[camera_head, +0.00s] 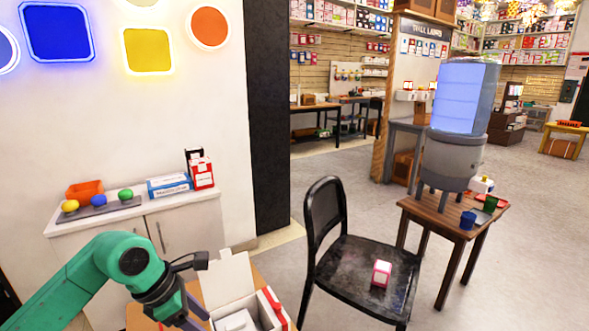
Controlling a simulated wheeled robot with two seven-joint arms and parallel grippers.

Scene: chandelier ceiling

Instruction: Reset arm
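My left arm is green and comes in from the lower left. Its dark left gripper (203,285) is beside an open white and red box (232,283) at the bottom of the view. The fingers look spread apart, one above the other, with nothing seen between them. The lower finger is partly cut off near the frame's bottom edge. The box's white flap stands up, and white items show inside it. My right gripper is not in view.
A black chair (345,265) stands right of the box, with a small red and white box (381,273) on its seat. A wooden table (450,217) with cups is further right. A white cabinet (190,230) stands at the left wall. Grey floor is clear at right.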

